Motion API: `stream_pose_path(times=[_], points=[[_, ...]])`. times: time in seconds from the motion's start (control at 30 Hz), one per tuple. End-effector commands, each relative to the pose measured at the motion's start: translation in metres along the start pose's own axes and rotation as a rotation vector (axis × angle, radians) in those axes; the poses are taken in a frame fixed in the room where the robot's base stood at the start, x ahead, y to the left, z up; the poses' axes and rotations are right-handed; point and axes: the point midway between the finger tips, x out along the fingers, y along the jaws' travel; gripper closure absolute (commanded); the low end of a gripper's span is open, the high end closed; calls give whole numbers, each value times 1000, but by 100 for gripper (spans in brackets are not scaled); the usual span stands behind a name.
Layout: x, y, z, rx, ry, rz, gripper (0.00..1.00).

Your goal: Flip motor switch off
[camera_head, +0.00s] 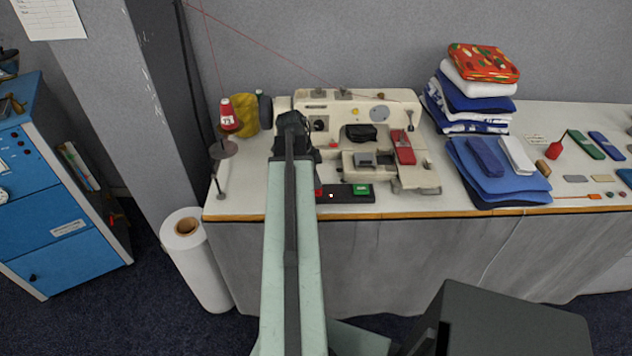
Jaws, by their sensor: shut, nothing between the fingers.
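The motor switch appears to be the low black box (346,197) at the table's front edge, below the cream sewing machine (370,111). It has a bright green rocker or button (362,190) at its right and a small pale spot near its middle. Its left end is partly hidden by my arm. My pale green arm reaches up over the table edge to a dark end part. My gripper (311,152) is there, left of the machine's bed and above and left of the box. It is shut and empty; its fingertips are hard to make out.
A red thread cone (229,115) and a yellow cone (245,114) stand at the left by a thread stand. Folded cloths (474,90) are stacked at the right, with blue cloths (497,170) before them. A white roll (196,262) stands on the floor beside the table.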

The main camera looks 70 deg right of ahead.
Motion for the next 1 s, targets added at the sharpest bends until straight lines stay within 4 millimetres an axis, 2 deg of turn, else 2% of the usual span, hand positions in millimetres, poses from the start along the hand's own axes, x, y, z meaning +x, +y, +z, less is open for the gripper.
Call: stream_pose_path(times=[0.1, 0.37, 0.7, 1.0], points=[[10, -3, 3, 0, 0, 0, 100], [5, -1, 2, 0, -1, 0, 100], [2, 14, 0, 1, -1, 4, 100], [1, 14, 0, 1, 0, 2, 100]])
